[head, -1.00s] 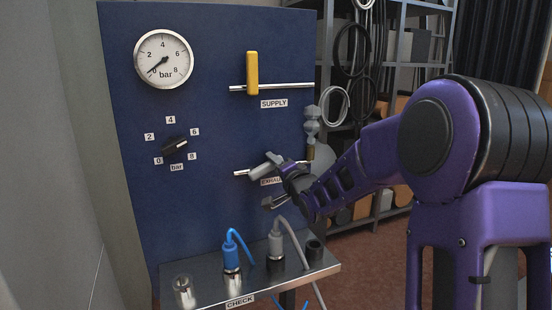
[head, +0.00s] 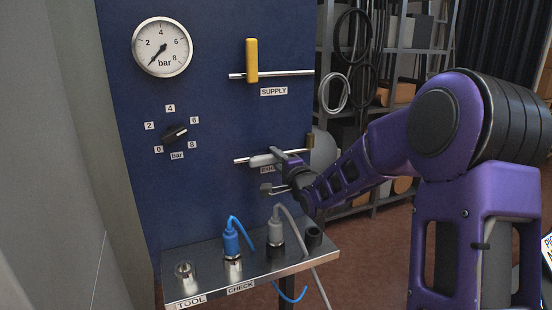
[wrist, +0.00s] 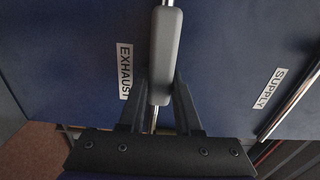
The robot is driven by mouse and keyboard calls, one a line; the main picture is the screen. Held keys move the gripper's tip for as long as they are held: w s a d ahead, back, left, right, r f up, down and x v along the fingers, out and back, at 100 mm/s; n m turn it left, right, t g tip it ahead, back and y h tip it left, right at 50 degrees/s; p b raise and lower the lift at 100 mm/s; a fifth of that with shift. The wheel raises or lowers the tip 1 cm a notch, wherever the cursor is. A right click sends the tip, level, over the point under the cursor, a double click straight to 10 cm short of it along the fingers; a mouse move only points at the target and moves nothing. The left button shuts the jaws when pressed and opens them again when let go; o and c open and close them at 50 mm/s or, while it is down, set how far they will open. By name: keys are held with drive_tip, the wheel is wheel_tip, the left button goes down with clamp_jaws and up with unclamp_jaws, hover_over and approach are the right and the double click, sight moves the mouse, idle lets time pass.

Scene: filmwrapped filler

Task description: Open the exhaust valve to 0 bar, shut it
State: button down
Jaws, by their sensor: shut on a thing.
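The grey exhaust valve handle (head: 262,160) lies in line with its metal pipe on the blue panel, over the EXHAUST label. My gripper (head: 276,170) is at this handle, and part of the label is hidden behind it. In the wrist view my gripper's fingers (wrist: 162,88) are on both sides of the lower part of the grey handle (wrist: 166,40), shut on it. The pressure gauge (head: 162,47) at the upper left has its needle pointing lower left, at about 0 bar.
The yellow supply handle (head: 252,61) stands upright across its pipe above. A black selector knob (head: 175,133) is below the gauge. A metal shelf (head: 205,265) with blue and grey plugged hoses juts out below my gripper. A storage rack (head: 395,60) stands behind.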

drive_tip(key=c, duration=0.6)
unclamp_jaws()
drive_tip(key=shift+s, duration=0.1)
drive_tip(key=v, duration=1.7)
